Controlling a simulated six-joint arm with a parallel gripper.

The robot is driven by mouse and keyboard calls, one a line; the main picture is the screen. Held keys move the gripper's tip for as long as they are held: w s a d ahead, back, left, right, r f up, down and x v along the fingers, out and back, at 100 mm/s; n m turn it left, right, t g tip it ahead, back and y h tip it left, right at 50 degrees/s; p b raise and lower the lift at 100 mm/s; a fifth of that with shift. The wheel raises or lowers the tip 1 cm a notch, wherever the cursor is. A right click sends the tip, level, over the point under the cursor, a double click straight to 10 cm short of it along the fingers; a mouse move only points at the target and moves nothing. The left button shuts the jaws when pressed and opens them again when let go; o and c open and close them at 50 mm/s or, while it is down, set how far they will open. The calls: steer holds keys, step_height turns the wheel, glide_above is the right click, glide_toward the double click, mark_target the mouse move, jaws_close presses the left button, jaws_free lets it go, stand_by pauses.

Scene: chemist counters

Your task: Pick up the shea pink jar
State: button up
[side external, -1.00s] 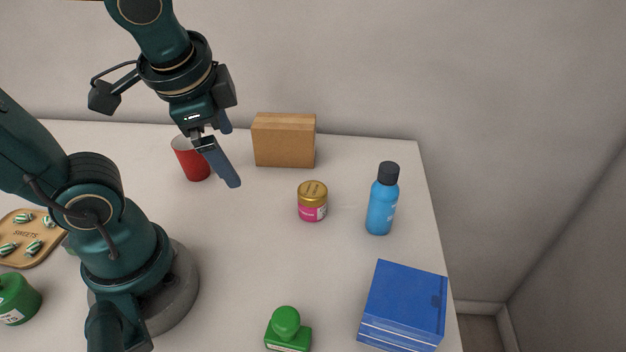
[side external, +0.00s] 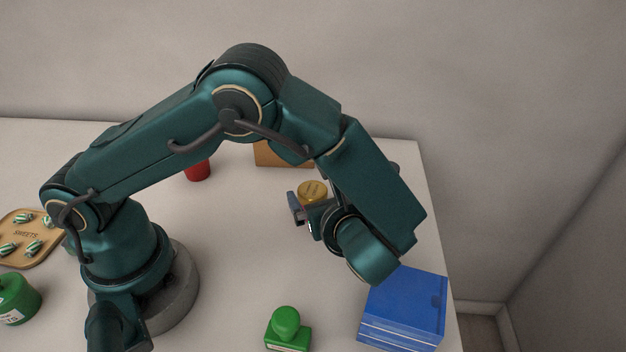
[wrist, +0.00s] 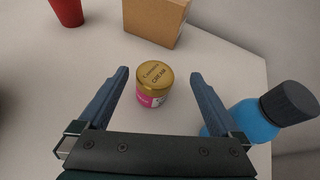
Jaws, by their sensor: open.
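The pink jar (wrist: 145,102) with a gold lid (wrist: 155,75) stands upright on the counter. In the wrist view it sits between the two fingers of my open gripper (wrist: 160,82), with a visible gap on each side. In the side view only its gold lid (side external: 312,191) shows clearly; my gripper (side external: 300,208) hides the jar's body. My gripper is low, at about the jar's height, with nothing held. I cannot tell how deep the jar is between the fingers.
A blue bottle (wrist: 258,122) with a dark cap stands close by my right finger in the wrist view. A cardboard box (wrist: 155,20) and a red cup (wrist: 67,11) are behind.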

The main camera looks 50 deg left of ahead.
mark_target(312, 199)
steer(key=f, duration=0.1)
steer(key=s+d+f+m, duration=0.1)
steer(key=shift+f+m+t, duration=0.3)
steer(key=shift+x, duration=2.35)
steer(key=shift+c, duration=0.3)
steer(key=c, duration=1.4)
steer(key=shift+r, duration=0.15)
